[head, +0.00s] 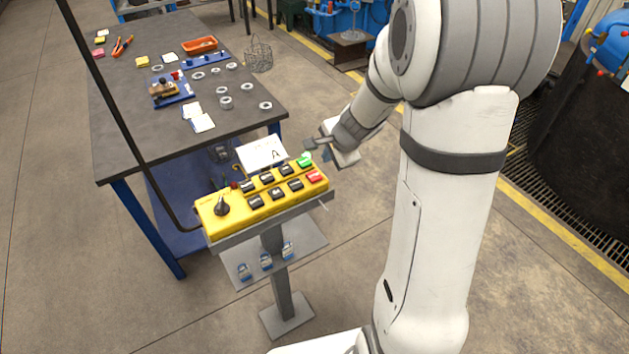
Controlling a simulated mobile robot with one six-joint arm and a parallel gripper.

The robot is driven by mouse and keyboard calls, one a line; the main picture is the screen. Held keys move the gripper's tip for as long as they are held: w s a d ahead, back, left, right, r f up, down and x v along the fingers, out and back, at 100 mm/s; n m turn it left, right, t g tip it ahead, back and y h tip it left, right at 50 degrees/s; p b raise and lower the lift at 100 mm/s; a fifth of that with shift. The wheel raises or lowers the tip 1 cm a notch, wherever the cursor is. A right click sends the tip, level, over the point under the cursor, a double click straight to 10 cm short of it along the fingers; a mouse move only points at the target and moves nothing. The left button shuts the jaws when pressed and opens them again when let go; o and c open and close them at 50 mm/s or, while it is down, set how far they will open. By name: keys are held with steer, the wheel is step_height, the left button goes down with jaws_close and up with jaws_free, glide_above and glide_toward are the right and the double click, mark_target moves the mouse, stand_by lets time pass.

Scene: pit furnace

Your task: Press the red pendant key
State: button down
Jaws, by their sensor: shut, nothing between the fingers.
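The red key (314,177) is at the right end of the yellow pendant box (236,218), in the row nearer to me. A green key (304,162) is just behind it. Several black keys (276,193) and a black rotary knob (222,206) are on the same box. The pendant rests on a grey stand. My gripper (312,148) is shut and empty. It appears just behind the green key in the picture, apart from the red key. Its height above the box is hard to tell.
A white card marked A (262,154) stands behind the pendant. A dark workbench (130,95) with rings, papers and an orange tray (200,45) is at left. A black pole (105,90) crosses the left side.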

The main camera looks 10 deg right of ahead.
steer(key=r+m+y, duration=0.1)
steer(key=m, duration=0.1)
steer(key=w+a+r+m+t, duration=0.1)
steer(key=m, duration=0.1)
steer(key=a+r+m+t+y+b, duration=0.1)
steer(key=r+m, duration=0.1)
steer(key=shift+w+a+y, duration=0.2)
steer(key=shift+w+y, duration=0.1)
steer(key=shift+w, duration=0.05)
steer(key=shift+f, duration=0.15)
steer(key=b, duration=0.7)
glide_above(317, 177)
step_height(317, 177, down, 8)
steer(key=shift+r, duration=0.1)
steer(key=shift+f+b, duration=0.45)
steer(key=shift+f, duration=0.1)
stand_by(1.0)
steer(key=shift+f+b, duration=0.3)
steer(key=shift+b, duration=0.25)
